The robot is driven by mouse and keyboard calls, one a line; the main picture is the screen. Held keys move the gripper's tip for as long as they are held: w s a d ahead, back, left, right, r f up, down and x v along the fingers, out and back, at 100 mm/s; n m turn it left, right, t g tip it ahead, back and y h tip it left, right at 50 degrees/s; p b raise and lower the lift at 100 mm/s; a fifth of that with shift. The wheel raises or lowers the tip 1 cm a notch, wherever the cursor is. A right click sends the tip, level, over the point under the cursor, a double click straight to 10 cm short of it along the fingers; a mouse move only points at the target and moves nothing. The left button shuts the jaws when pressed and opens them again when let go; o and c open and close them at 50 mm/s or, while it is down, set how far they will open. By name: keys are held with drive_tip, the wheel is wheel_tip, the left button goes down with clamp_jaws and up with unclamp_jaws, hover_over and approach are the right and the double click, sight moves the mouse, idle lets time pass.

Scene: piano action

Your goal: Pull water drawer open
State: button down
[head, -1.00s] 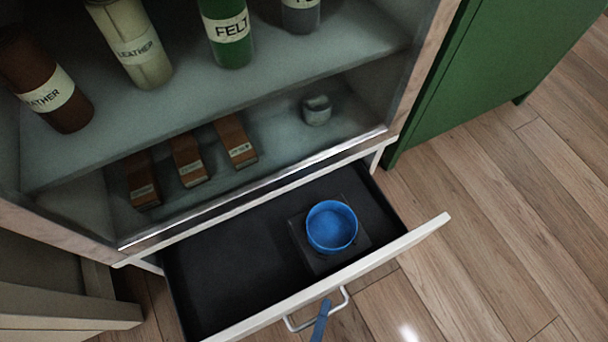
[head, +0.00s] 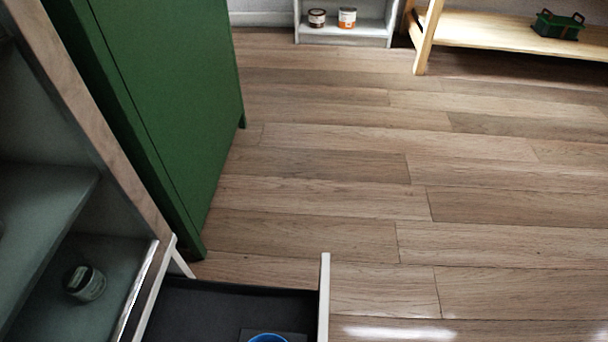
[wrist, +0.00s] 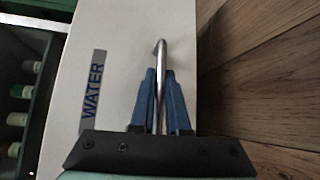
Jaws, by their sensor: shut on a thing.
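The water drawer (head: 225,308) is pulled out from under the cabinet at the bottom of the head view, with its white front edge at the right. The rim of a blue bowl (head: 268,338) inside it is cut off by the frame. In the wrist view the pale drawer front (wrist: 120,35) carries a "WATER" label (wrist: 93,90). My gripper (wrist: 159,74) is shut on the metal bar handle (wrist: 161,47), one blue finger on each side. The gripper and handle are outside the head view.
A green cabinet (head: 160,100) stands beside the drawer's cabinet, whose shelf holds a small jar (head: 84,283). The wooden floor (head: 400,200) is clear. A white shelf with two cans (head: 346,18) and a wooden bench (head: 490,30) stand at the back.

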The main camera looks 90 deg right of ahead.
drive_tip(key=shift+r, duration=0.1)
drive_tip(key=c, duration=0.9)
unclamp_jaws()
drive_tip(key=p+v, duration=0.1)
drive_tip(key=v, duration=1.2)
